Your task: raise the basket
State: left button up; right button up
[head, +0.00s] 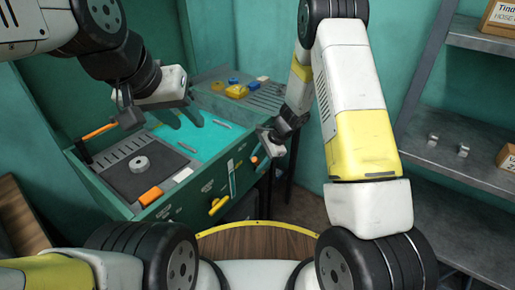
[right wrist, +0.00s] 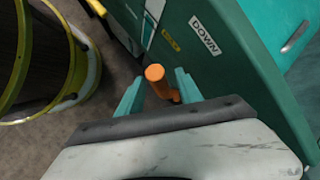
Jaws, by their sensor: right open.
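A dark slotted tray (head: 125,176), which looks like the basket, sits in the top of a green machine with a grey ring (head: 140,164) on it. Orange grips (head: 150,196) show at its edges. An orange-knobbed lever (right wrist: 155,74) stands out from the machine's front, near a DOWN label. My right gripper (right wrist: 157,88) is open, its teal fingers on either side of the knob in the picture; contact cannot be told. In the head view the right gripper (head: 264,150) is at the machine's front right. My left gripper (head: 184,118) is open and empty above the machine's top.
A yellow handle (head: 218,205) sits lower on the machine's front. A side tray (head: 260,98) holds small yellow and blue items. A grey shelf rack (head: 460,165) stands at the right. A round wood-topped thing with a yellow rim (head: 255,246) is close in front.

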jog(key=shift+a+f, duration=0.2)
jog(key=shift+f, duration=0.1)
grip_shut()
jog(key=shift+w, duration=0.1)
dwell(1.2)
